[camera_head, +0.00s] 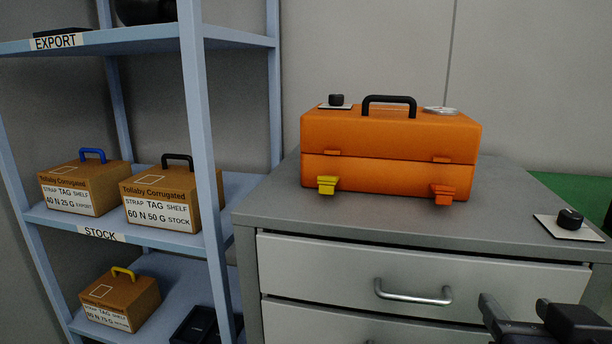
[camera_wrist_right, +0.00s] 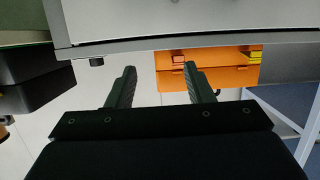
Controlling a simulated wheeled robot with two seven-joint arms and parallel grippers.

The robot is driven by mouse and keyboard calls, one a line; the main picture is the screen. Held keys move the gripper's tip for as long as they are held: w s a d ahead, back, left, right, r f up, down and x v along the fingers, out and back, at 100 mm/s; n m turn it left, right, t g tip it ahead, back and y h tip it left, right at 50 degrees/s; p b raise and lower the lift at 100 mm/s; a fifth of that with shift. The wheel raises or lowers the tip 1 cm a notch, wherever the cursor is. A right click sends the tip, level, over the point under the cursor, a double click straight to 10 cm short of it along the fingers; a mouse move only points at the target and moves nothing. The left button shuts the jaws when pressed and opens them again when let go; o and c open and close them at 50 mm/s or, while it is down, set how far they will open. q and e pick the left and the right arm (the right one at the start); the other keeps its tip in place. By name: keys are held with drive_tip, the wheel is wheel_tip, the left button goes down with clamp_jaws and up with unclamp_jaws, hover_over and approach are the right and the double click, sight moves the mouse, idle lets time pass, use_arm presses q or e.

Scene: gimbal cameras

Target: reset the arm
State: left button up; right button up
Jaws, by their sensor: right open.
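My right gripper (camera_head: 515,305) is at the bottom right of the head view, in front of the grey drawer cabinet (camera_head: 420,225), partly cut off by the frame edge. In the right wrist view my right gripper (camera_wrist_right: 160,75) has its two dark fingers spread apart with nothing between them. The picture there looks upside down, with the cabinet front (camera_wrist_right: 180,20) along the top and the orange case (camera_wrist_right: 225,78) beyond the fingers. My left gripper is in neither view.
The orange case (camera_head: 390,135) stands on the cabinet top, its handle up. A drawer handle (camera_head: 412,293) sticks out near my right gripper. A black knob on a white plate (camera_head: 568,222) is at the right. A blue shelf (camera_head: 195,150) with tagged boxes (camera_head: 160,200) stands left.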

drive_tip(key=s+a+f+g+y+p, duration=0.15)
drive_tip(key=f+g+y, duration=0.3)
drive_tip(key=f, duration=0.75)
drive_tip(key=s+f+g+y, duration=0.3)
drive_tip(key=f+g, duration=0.2)
drive_tip(key=f, duration=0.7)
wheel_tip(320, 180, up, 38)
drive_tip(key=n+p, duration=0.1)
drive_tip(key=p, duration=3.7)
drive_tip(key=shift+w+a, duration=0.2)
drive_tip(key=shift+f+t, duration=0.15)
drive_tip(key=shift+t, duration=0.1)
